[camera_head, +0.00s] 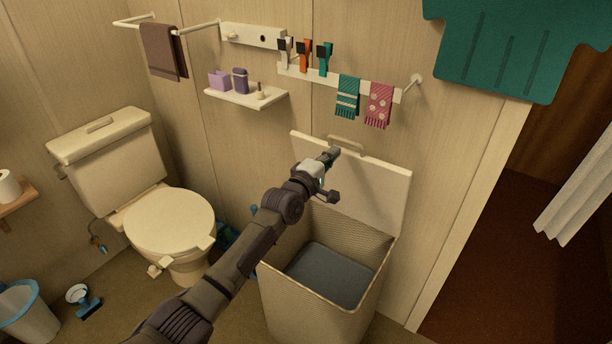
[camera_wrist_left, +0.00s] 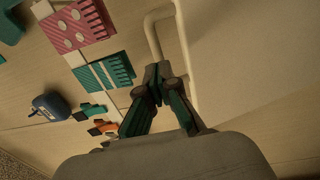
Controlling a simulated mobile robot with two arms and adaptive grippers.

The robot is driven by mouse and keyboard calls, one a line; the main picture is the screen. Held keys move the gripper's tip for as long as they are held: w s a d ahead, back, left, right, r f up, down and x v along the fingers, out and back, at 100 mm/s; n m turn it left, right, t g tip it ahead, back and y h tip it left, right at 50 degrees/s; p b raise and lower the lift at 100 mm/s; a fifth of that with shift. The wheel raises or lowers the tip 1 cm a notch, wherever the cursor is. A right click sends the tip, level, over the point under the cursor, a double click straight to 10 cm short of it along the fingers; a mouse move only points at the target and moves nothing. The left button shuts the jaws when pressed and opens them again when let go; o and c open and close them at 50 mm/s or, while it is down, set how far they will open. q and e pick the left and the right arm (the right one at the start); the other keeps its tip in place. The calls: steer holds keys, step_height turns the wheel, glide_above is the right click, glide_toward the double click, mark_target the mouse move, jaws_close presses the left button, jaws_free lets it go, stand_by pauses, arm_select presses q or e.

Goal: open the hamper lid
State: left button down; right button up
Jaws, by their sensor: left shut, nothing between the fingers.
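The hamper (camera_head: 330,300) stands against the wall in the head view, and its dark interior shows from above. Its white lid (camera_head: 372,192) is raised and leans back near the wall, with a pale handle (camera_head: 347,143) at its top edge. My left gripper (camera_head: 332,155) is in front of the lid's upper part, close to the handle. In the left wrist view, the left gripper (camera_wrist_left: 158,75) has its fingertips together, with nothing between them. They lie beside the handle (camera_wrist_left: 153,35) and the lid (camera_wrist_left: 240,60); whether they touch is unclear. My right gripper is not in view.
A toilet (camera_head: 168,222) stands left of the hamper. A shelf (camera_head: 246,96) and a rail with small towels (camera_head: 347,97) are on the wall above. A blue-lined bin (camera_head: 27,312) is at the lower left. A doorway opens at the right.

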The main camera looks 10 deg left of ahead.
arm_select(q)
steer(key=v, duration=1)
steer(key=s+a+f+m+g+y, duration=0.1)
steer(key=s+f+m+g, duration=0.1)
steer(key=f, duration=0.8)
steer(key=s+a+f+m+g+y, duration=0.1)
steer(key=s+a+f+y, duration=0.1)
steer(key=f, duration=0.9)
steer(key=s+a+f+m+g+y, duration=0.1)
steer(key=s+a+f+m+g, duration=0.15)
steer(key=s+f, duration=0.6)
steer(key=s+a+f+m+g, duration=0.1)
steer(key=s+f+m+g, duration=0.3)
steer(key=f, duration=0.8)
steer(key=s+a+f+m+g, duration=0.1)
steer(key=s+f, duration=0.5)
steer(key=s, duration=0.8)
steer(key=s+a+f+m+g+y, duration=0.1)
steer(key=s+f+m+g, duration=0.2)
steer(key=s+f, duration=0.4)
steer(key=s+a+f+m+g+y, duration=0.1)
steer(key=s+f+m+g, duration=0.2)
steer(key=s, duration=1.8)
step_height(320, 180, down, 3)
steer(key=shift+a+f, duration=0.2)
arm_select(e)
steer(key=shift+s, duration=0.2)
